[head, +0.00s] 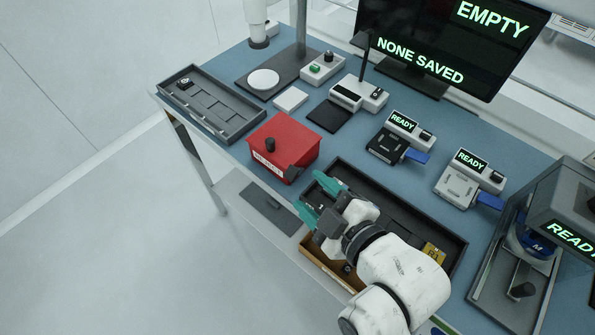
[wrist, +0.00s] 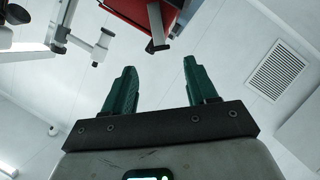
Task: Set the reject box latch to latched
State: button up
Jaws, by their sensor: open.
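The red reject box (head: 292,137) stands at the front edge of the blue bench, with a black knob (head: 269,145) on its lid and a white label on its front. A dark latch part (head: 292,172) sits at its front right corner. In the wrist view the red box (wrist: 128,10) shows at the top edge, with a grey bar (wrist: 156,22) ending in a dark tip. I cannot tell the latch's setting. My gripper (head: 314,199) is open and empty, to the right of the box and apart from it. Its green fingers (wrist: 160,72) point toward the bar.
A dark tray (head: 345,168) lies under and behind my gripper. A grey compartment tray (head: 213,103) is at the left. Two small stations (head: 398,137) (head: 468,180) show READY, and a large grey machine (head: 570,190) stands at the right. The floor in front of the bench is clear.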

aim_at(290, 172)
jog(key=x, duration=0.5)
jog(key=shift+w+a+p, duration=0.25)
jog(key=shift+w+p, duration=0.05)
jog(key=c, duration=1.1)
